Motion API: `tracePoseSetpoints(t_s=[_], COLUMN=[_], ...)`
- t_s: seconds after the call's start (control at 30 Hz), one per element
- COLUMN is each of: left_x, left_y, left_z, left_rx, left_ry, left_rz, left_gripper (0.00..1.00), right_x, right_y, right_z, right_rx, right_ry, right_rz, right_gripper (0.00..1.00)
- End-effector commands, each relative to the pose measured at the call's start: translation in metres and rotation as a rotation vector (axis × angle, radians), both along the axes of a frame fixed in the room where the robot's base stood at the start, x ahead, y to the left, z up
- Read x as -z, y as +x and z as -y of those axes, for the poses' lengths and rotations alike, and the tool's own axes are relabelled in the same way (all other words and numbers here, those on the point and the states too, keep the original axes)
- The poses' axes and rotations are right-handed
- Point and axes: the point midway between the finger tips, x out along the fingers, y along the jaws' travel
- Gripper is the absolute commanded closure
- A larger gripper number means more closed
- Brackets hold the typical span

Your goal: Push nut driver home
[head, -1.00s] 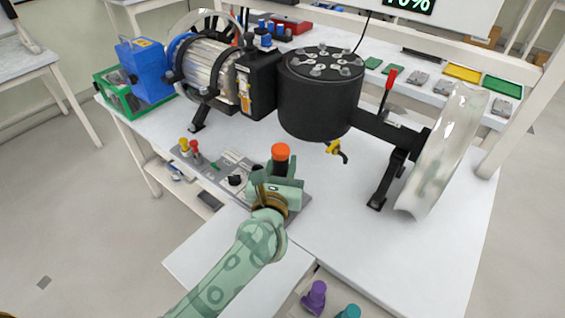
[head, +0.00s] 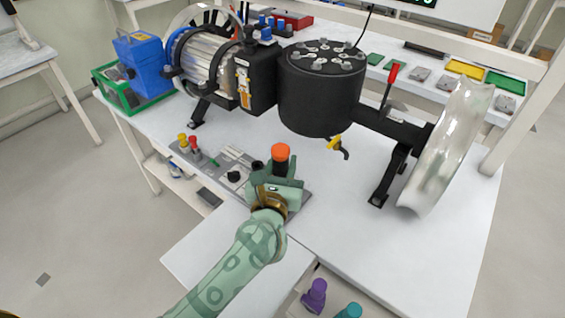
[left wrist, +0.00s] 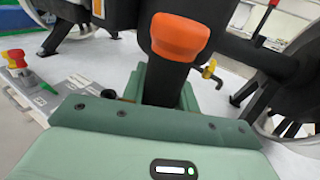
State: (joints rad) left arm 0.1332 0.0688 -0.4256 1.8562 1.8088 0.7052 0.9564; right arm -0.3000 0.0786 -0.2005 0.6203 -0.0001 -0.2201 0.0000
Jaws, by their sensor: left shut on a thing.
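The nut driver (head: 281,156), with an orange cap on a black shaft, stands about upright at the right end of the grey panel on the table. My left gripper (head: 277,184), pale green, is shut on it below the cap. In the left wrist view the orange cap (left wrist: 180,37) and black shaft rise between the fingers. The lower end of the driver is hidden by the gripper, so I cannot tell how deep it sits. My right gripper is in neither view.
The grey panel (head: 234,163) carries yellow and red knobs and black knobs. Behind it stand a black drum (head: 320,95) with a yellow-handled tap (head: 335,143) and a motor. Purple (head: 315,294) and teal (head: 350,311) capped items are below. The table front right is clear.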

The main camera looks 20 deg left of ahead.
Motion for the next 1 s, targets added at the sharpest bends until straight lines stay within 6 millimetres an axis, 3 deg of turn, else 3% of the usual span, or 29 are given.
tracePoseSetpoints(t_s=[1.0], left_x=[0.014], left_y=[0.0], left_z=[0.0], left_rx=[0.0], left_ry=[0.0], left_rz=[0.003], left_gripper=[0.9], right_x=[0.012], right_y=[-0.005], right_z=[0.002], right_rx=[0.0], right_ry=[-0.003], right_rz=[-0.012], right_gripper=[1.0])
